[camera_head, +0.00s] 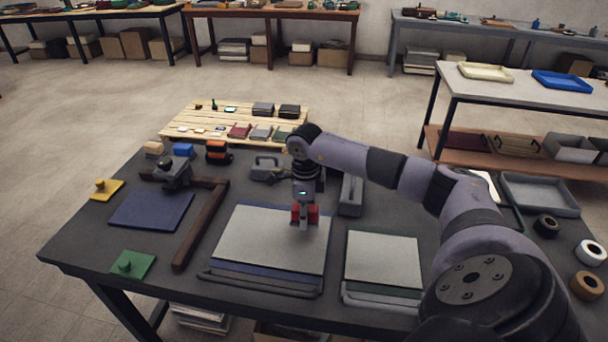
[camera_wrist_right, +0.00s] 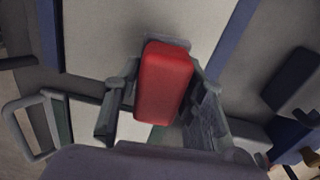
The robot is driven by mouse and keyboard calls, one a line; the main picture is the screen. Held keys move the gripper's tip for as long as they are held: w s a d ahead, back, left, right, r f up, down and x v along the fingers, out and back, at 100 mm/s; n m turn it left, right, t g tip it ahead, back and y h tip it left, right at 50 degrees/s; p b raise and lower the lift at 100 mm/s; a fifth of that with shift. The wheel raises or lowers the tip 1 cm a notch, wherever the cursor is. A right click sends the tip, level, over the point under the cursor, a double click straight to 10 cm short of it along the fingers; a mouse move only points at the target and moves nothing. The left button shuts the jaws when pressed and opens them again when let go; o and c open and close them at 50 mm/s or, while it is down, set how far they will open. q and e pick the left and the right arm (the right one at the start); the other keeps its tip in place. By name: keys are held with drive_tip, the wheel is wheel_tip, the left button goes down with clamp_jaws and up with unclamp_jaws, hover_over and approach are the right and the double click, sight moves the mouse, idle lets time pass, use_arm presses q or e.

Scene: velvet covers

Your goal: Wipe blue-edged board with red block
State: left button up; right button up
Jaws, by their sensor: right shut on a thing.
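The blue-edged board (camera_head: 262,237) lies on the dark table, with a pale grey top and a blue front edge. My right gripper (camera_head: 305,213) points down over the board's right part and is shut on the red block (camera_head: 313,213). In the right wrist view the red block (camera_wrist_right: 165,82) sits between the two fingers, with the board's pale face (camera_wrist_right: 110,35) and blue edges behind it. I cannot tell whether the block touches the board. My left gripper is not in view.
A second pale board (camera_head: 382,258) lies to the right. A blue mat (camera_head: 152,209), a brown L-shaped bar (camera_head: 202,225) and a green knobbed plate (camera_head: 132,265) lie to the left. Grey holders stand behind the board. Tape rolls (camera_head: 586,285) and a grey tray (camera_head: 540,194) are at the right.

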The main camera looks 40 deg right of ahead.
drive_tip(key=r, duration=0.1)
drive_tip(key=r+p, duration=0.1)
drive_tip(key=r, duration=0.1)
drive_tip(key=shift+s+d, duration=0.1)
drive_tip(key=shift+d, duration=0.1)
drive_tip(key=shift+a+r+p, duration=0.1)
drive_tip(key=shift+r+p, duration=0.35)
drive_tip(key=shift+p, duration=0.05)
drive_tip(key=shift+r, duration=0.1)
